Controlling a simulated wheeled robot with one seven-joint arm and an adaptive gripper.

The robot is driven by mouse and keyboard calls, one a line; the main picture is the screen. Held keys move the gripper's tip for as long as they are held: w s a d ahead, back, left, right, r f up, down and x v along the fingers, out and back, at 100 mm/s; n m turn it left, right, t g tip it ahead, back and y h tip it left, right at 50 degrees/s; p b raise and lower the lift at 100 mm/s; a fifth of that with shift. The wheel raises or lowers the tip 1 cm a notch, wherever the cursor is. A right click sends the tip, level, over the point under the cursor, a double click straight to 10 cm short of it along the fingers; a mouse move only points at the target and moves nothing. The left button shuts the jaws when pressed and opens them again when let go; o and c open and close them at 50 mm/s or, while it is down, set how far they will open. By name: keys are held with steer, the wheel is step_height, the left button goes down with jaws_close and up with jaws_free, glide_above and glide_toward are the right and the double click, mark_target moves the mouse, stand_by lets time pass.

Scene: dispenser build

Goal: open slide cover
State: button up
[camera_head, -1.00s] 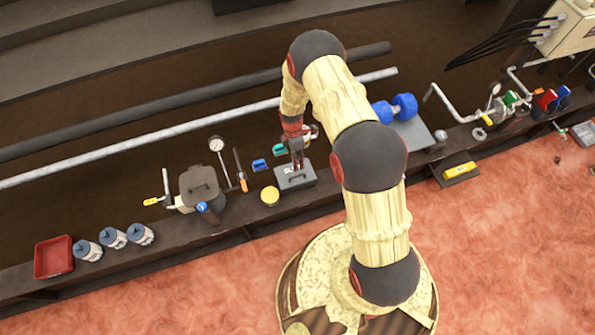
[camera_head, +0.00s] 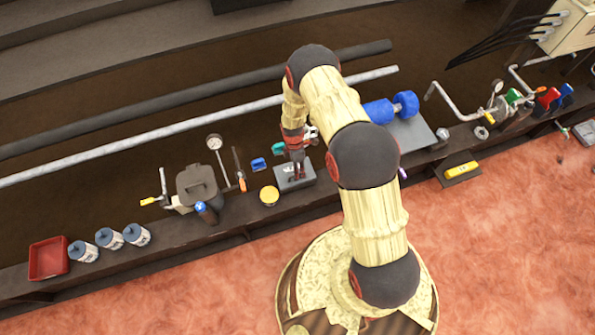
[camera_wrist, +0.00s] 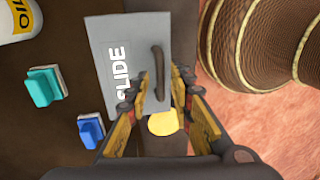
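The slide cover (camera_wrist: 128,32) is a grey plate with a white "SLIDE" label and a dark raised bar handle (camera_wrist: 158,62). In the head view the cover (camera_head: 283,184) lies on the narrow dark bench, left of my arm. My gripper (camera_wrist: 161,84) is over the cover, its fingers apart on either side of the handle's near end. The gap to the handle shows on both sides, so I see no grip. In the head view my gripper (camera_head: 298,172) hides most of the handle. What lies under the cover is hidden.
A teal block (camera_wrist: 44,86) and a blue block (camera_wrist: 90,129) sit left of the cover. A yellow round tin (camera_head: 269,195) stands close by. A dark lidded pot (camera_head: 197,184) and a gauge (camera_head: 214,143) are farther left. A blue dumbbell (camera_head: 380,111) lies to the right.

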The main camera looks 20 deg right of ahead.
jaws_close()
stand_by(0.7)
